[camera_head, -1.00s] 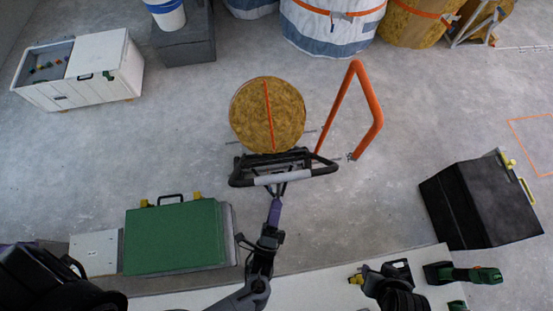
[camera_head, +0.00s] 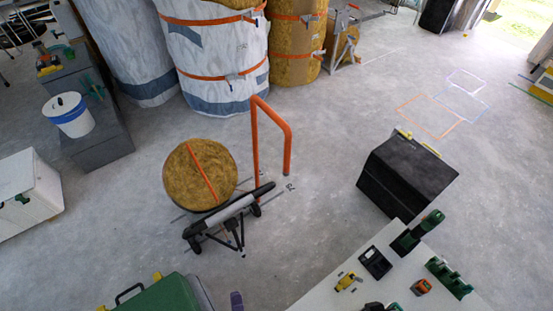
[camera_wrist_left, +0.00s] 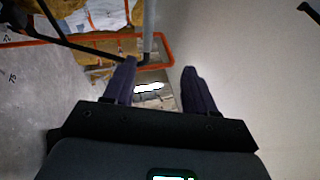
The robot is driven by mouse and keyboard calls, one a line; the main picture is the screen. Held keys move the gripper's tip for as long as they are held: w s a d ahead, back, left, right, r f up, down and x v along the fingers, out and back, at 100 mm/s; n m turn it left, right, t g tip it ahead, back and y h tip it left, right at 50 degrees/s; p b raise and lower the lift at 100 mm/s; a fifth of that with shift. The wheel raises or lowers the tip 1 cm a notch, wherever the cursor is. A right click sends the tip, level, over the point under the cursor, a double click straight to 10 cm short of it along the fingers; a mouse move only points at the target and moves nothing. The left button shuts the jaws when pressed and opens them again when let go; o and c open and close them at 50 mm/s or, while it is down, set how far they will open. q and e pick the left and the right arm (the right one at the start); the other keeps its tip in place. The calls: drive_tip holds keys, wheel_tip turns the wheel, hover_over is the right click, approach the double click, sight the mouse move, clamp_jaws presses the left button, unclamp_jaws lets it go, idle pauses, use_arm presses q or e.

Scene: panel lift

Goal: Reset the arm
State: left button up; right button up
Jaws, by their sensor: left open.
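My left gripper (camera_head: 237,301) shows only as a small purple tip at the bottom edge of the head view, below the black-and-grey wheeled lift frame (camera_head: 229,214) and apart from it. The left wrist view shows its two dark fingers (camera_wrist_left: 160,70) spread, with nothing held between them. The rest of the left arm is out of the head view. My right gripper is not in view.
A round tan bale (camera_head: 200,175) and an orange tube frame (camera_head: 271,138) stand by the lift. A white table (camera_head: 352,298) with tools is at lower right, a black case (camera_head: 405,172) behind it. A green case (camera_head: 160,298) is at lower left.

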use_arm(q)
drive_tip(key=w+a+r+n+g+h, duration=0.2)
drive_tip(key=w+a+r+n+g, duration=0.45)
drive_tip(key=w+a, duration=0.55)
drive_tip(key=s+r+n+g+h, duration=0.2)
drive_tip(key=s+n+g, duration=0.85)
drive_tip(key=s, duration=0.45)
wheel_tip(320, 180, up, 32)
drive_tip(key=m+p, duration=0.1)
drive_tip(key=p, duration=3.1)
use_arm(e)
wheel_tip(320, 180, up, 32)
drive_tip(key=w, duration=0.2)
use_arm(q)
wheel_tip(320, 180, down, 46)
drive_tip(key=b, duration=4.6)
drive_tip(key=shift+w+d+f+b, duration=0.2)
drive_tip(key=shift+d+f+b, duration=0.05)
drive_tip(key=shift+d+b, duration=0.05)
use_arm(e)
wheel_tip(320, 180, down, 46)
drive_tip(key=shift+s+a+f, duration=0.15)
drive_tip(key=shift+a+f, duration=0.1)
